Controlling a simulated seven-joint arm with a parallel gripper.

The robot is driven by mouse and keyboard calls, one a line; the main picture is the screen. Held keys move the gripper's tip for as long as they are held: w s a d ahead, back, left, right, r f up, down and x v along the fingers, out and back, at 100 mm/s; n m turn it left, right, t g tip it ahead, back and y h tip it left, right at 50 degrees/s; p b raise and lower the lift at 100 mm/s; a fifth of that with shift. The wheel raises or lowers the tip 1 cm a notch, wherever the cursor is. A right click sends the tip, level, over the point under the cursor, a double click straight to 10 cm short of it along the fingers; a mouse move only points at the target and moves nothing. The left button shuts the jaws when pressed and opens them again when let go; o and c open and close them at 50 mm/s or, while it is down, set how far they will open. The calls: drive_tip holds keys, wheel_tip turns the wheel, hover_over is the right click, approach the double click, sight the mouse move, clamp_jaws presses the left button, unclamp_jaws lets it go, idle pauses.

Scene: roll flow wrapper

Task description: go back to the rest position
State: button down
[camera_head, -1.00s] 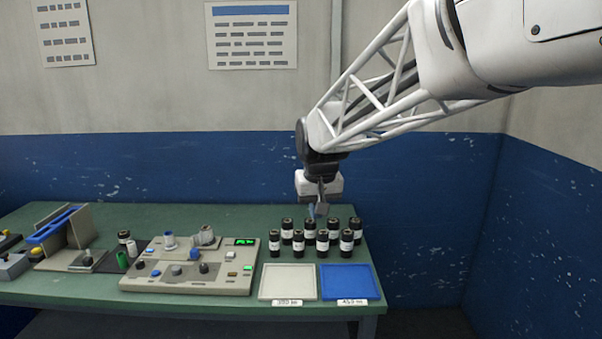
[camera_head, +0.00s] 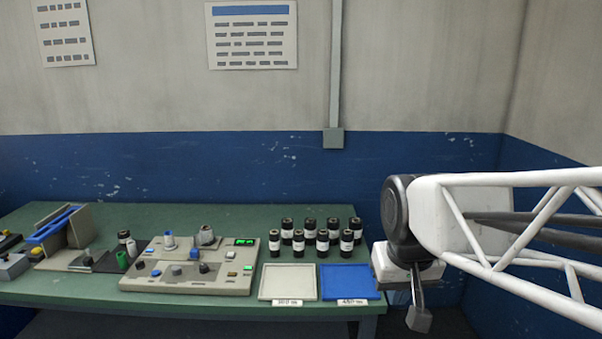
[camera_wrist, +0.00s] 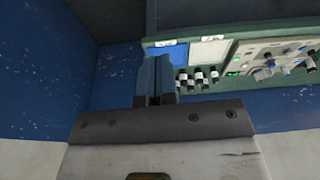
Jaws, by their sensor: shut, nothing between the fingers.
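My gripper (camera_head: 418,312) hangs off the right end of the bench, in the head view, lower than the tabletop's right corner and clear of everything on it. In the wrist view its fingers (camera_wrist: 155,78) are closed together with nothing between them. The green bench (camera_head: 215,210) stands to the left of my gripper. Several black rolls with white labels (camera_head: 321,240) stand upright in two rows near its right end; some also show in the wrist view (camera_wrist: 199,78).
A white tray (camera_head: 288,297) and a blue tray (camera_head: 347,294) lie along the bench's front right edge. A grey control panel (camera_head: 195,283) with knobs and a green display sits left of them. A blue-topped fixture (camera_head: 54,225) stands far left. A wall conduit box (camera_head: 333,138) is behind.

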drive_tip(key=s+d+f, duration=0.2)
drive_tip(key=s+f, duration=0.2)
drive_tip(key=s, duration=0.5)
drive_tip(key=shift+s+d+m, duration=0.2)
drive_tip(key=shift+d+m, duration=0.1)
drive_tip(key=shift+d, duration=0.05)
idle(0.7)
